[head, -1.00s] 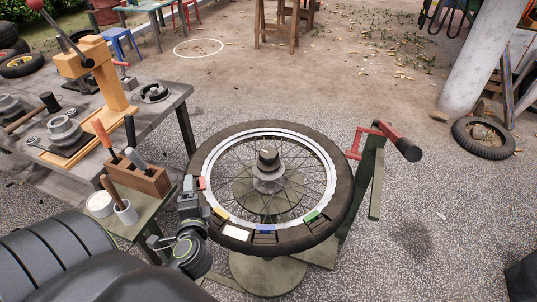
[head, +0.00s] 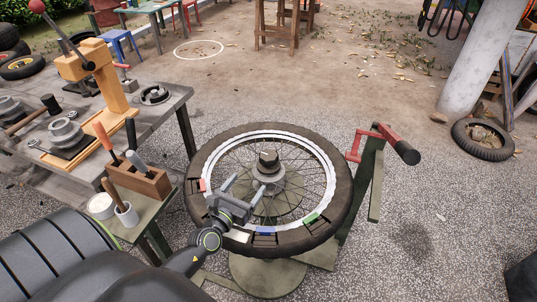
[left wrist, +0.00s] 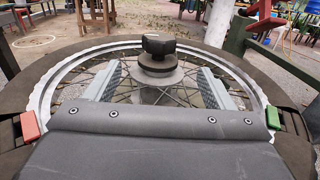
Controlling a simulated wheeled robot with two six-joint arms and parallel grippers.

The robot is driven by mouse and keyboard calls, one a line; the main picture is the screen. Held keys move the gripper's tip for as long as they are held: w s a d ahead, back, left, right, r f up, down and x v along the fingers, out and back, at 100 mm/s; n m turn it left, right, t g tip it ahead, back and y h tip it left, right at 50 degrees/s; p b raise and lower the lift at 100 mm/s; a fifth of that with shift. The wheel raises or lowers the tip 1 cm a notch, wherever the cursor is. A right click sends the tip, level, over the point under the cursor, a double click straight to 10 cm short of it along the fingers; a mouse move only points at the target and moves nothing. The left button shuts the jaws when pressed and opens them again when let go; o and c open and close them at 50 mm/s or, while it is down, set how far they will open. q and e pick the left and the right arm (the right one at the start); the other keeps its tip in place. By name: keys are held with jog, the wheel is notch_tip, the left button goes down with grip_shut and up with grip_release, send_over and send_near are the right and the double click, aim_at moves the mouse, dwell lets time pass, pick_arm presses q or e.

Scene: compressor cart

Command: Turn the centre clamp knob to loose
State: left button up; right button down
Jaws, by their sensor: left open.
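The centre clamp knob (head: 268,158) is a dark block on top of a grey stepped hub at the middle of a spoked wheel (head: 335,212) with a black tyre. The knob also shows in the left wrist view (left wrist: 158,44), straight ahead between my fingers. My left gripper (head: 246,188) is over the near left spokes, just short of the hub. Its two fingers are apart and nothing is between them; they also show in the left wrist view (left wrist: 158,86). A gap remains between the fingertips and the knob. My right gripper is in neither view.
Coloured clips, including a green one (head: 311,216) and a red one (head: 202,185), sit on the tyre rim. A red crank with a black grip (head: 406,151) stands to the right. A tool block (head: 140,178) and workbench (head: 165,112) are at the left.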

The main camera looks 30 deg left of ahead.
aim_at(269, 155)
pick_arm(q)
jog(key=w, duration=0.5)
jog(key=w+a, duration=0.1)
jog(key=w, duration=0.8)
jog(key=shift+w+a, duration=0.35)
jog(key=c, duration=1)
jog(key=shift+r, duration=0.1)
